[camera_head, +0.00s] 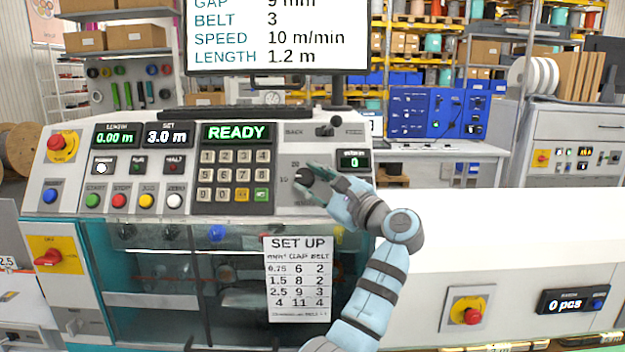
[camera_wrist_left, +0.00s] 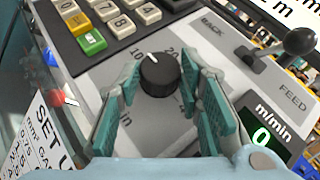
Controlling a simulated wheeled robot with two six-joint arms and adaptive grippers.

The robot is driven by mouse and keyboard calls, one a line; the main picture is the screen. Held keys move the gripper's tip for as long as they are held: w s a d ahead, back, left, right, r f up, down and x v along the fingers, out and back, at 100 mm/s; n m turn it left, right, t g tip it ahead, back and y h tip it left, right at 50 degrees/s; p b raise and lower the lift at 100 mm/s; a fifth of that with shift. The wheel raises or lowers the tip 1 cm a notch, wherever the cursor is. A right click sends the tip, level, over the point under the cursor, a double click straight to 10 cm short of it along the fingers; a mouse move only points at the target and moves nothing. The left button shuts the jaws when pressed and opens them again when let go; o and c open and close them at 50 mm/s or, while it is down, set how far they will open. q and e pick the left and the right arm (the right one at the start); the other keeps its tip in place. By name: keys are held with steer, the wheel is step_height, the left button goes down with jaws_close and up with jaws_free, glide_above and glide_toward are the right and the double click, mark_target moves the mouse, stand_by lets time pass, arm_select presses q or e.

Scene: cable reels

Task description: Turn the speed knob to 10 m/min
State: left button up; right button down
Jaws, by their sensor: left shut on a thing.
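The black speed knob (camera_head: 304,176) is on the sloped console, right of the keypad. In the left wrist view the knob (camera_wrist_left: 160,74) has a white pointer line towards the upper left, between the printed 10 and 20. My left gripper (camera_head: 318,180) is at the knob; in the wrist view its teal fingers (camera_wrist_left: 157,88) are on either side, shut on it. The m/min display (camera_head: 353,162) reads 0. The screen (camera_head: 277,35) above lists SPEED 10 m/min. My right gripper is in neither view.
A direction lever (camera_head: 326,130) marked BACK and FEED stands just above the knob. The keypad (camera_head: 236,178) is close on the left, below a READY display (camera_head: 237,133). A SET UP card (camera_head: 298,280) hangs below on the machine front.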

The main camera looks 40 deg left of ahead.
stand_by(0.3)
arm_select(q)
steer(key=o, duration=1.2)
steer(key=shift+c, duration=0.2)
steer(key=shift+d, duration=0.1)
steer(key=v, duration=1.2)
steer(key=shift+w, duration=0.1)
